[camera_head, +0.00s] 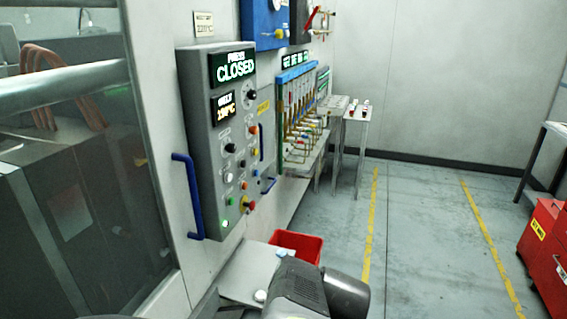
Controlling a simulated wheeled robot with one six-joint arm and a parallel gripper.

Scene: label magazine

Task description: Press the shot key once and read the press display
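The grey press control panel (206,110) is mounted on the wall left of centre. Its upper press display (233,68) reads "PRESS CLOSED" in pale green letters. My dark arm shows at the bottom centre; my gripper is not in view.
A blue handle (188,197) sticks out left of the panel, beside a glazed machine guard. A red bin (297,243) and a pale shelf (248,268) lie below the panel. Yellow lines mark the open floor (418,230). Red boxes (545,250) stand at the right.

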